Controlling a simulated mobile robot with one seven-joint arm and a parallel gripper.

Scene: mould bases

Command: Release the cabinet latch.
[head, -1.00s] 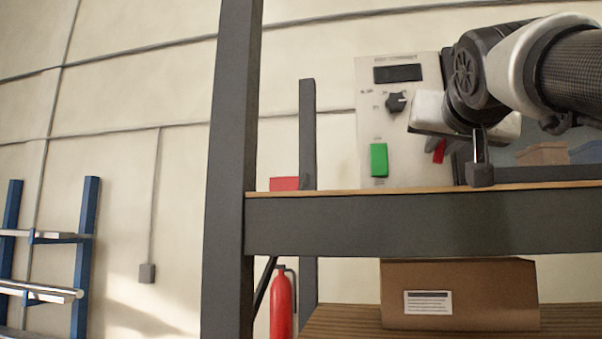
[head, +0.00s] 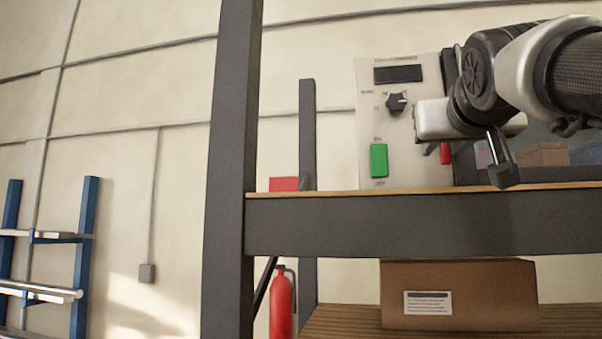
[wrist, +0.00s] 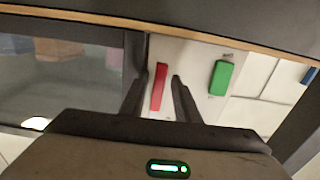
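A grey control panel (head: 410,165) carries a red bar (head: 445,153) near its lower right edge, which looks like the latch. In the head view the bar stands upright, partly covered from above by my gripper. My gripper (head: 503,174) is at the right of the panel, tilted, with one dark finger showing down to the shelf edge. In the wrist view my gripper (wrist: 159,84) is open. The red bar (wrist: 159,87) shows between its two fingers, with gaps on both sides. I cannot tell how far the fingertips are from the panel.
The panel also has a green switch (head: 379,160), a black knob (head: 397,104) and a dark display (head: 398,74). A shelf beam (head: 400,225) runs just below my gripper. A dark post (head: 232,170) stands left. A cardboard box (head: 470,295) sits underneath.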

